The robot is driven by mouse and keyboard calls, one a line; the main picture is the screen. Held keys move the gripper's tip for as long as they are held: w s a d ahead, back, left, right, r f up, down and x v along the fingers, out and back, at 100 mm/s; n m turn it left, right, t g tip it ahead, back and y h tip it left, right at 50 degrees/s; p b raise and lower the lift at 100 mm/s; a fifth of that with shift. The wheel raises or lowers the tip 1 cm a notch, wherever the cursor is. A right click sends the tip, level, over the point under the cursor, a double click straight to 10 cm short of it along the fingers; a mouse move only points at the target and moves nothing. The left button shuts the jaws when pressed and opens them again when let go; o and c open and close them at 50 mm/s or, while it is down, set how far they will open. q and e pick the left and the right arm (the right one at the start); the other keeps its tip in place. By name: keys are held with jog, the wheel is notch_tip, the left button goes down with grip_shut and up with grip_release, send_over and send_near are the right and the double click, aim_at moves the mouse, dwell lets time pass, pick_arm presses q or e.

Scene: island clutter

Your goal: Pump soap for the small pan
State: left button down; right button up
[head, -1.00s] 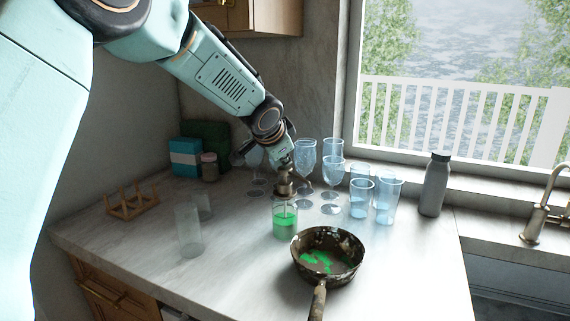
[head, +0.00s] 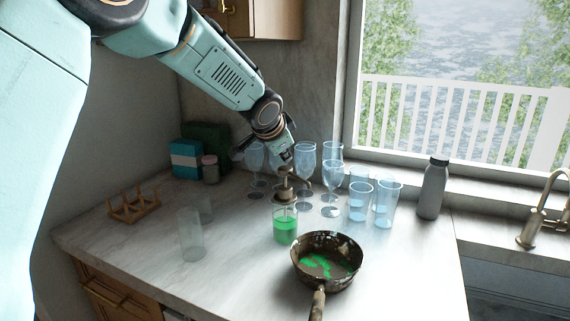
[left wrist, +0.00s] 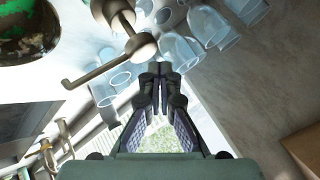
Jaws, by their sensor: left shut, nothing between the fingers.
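The small pan (head: 311,249) stands on the counter with green soap (head: 325,266) in it and its handle towards the front. The soap pump bottle (head: 285,229) holds green liquid and stands upright just behind and left of the pan. Its pump head (head: 285,184) is brown metal and its spout points right. My left gripper (head: 286,156) is shut and empty, just above the pump head with a small gap. In the left wrist view the shut fingers (left wrist: 162,75) are beside the pump head (left wrist: 138,46), and the pan (left wrist: 28,35) is at the upper left. My right gripper is not in view.
Several clear wine glasses (head: 332,172) and tumblers (head: 386,205) stand close behind and right of the bottle. A grey flask (head: 433,188) is near the window. A clear tumbler (head: 191,235) and a wooden rack (head: 132,204) are at left. The front counter is bare.

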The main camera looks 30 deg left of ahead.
aim_at(284, 169)
pick_arm(q)
jog(key=shift+r, duration=0.1)
notch_tip(284, 169, up, 5)
jog(key=p, duration=0.4)
jog(key=shift+p, duration=0.35)
jog(key=shift+s+f, duration=0.1)
jog(key=shift+f, duration=0.1)
dwell(0.6)
